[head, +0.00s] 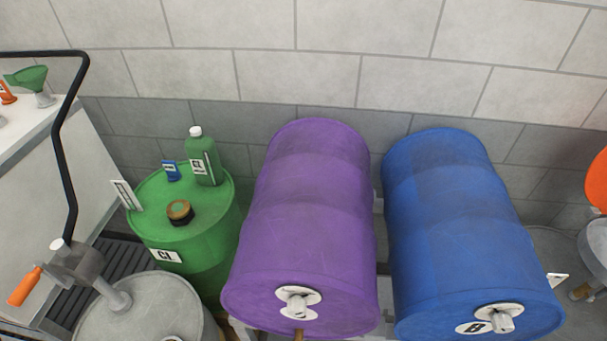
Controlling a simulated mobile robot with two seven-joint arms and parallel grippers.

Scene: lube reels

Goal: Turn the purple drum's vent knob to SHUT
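The purple drum (312,205) lies on its side in the middle of the head view, with its round end face toward me. A light grey knob-like fitting (297,304) sits low on that face in front of a white oval plate (284,293). The plate's marks are too small to read, so I cannot tell which way the fitting is set. A brownish piece (298,335) shows just below it, cut by the frame's bottom edge. Neither of my grippers is in view.
A blue drum (445,210) lies close on the right with a similar fitting (500,318). On the left stand a green drum (205,225) carrying a green bottle (203,162), and a grey drum (140,310) with an orange-handled crank (24,287). A block wall (300,70) is behind.

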